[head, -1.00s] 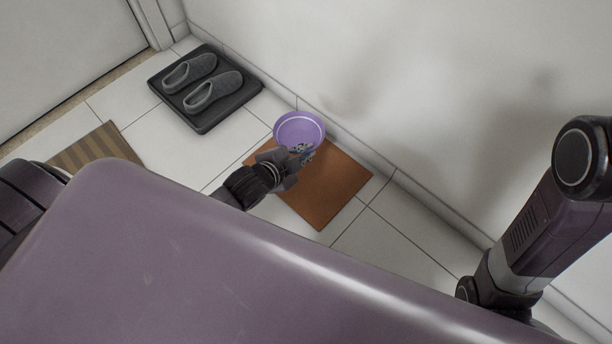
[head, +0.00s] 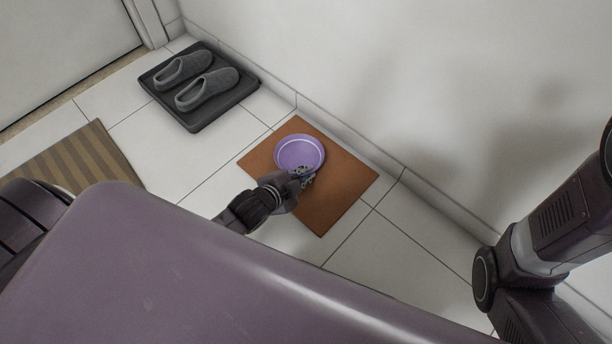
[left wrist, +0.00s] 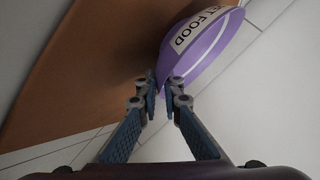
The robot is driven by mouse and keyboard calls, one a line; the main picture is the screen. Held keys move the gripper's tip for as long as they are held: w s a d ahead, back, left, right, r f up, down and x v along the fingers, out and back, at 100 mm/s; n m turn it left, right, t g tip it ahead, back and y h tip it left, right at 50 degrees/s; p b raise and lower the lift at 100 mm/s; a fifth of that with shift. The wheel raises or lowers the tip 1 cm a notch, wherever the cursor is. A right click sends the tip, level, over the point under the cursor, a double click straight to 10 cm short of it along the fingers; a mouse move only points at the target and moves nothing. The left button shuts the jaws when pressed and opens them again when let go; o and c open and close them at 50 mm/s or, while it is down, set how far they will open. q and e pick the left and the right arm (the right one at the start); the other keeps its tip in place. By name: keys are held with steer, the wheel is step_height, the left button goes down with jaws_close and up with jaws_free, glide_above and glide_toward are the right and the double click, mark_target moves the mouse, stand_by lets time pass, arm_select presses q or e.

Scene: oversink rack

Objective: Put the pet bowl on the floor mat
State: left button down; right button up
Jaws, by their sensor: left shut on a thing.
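The purple pet bowl (head: 298,151) appears over the brown floor mat (head: 337,191) in the head view, toward the mat's left part. My left gripper (head: 303,174) is shut on the bowl's near rim. In the left wrist view the fingers (left wrist: 163,88) close on the edge of the bowl (left wrist: 205,47), whose side reads "FOOD". The bowl looks tilted there, and the mat (left wrist: 95,60) fills the left side. I cannot tell whether the bowl touches the mat. My right gripper is not in view.
A dark tray (head: 212,121) with two grey shoes (head: 206,89) lies at the upper left by the wall. A striped doormat (head: 77,162) lies at the left. White tiles are free around the brown mat. The wall (head: 400,80) runs behind it.

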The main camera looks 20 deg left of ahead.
arm_select(q)
steer(key=shift+r, duration=0.1)
steer(key=c, duration=2.5)
jaws_free()
steer(key=o, duration=0.4)
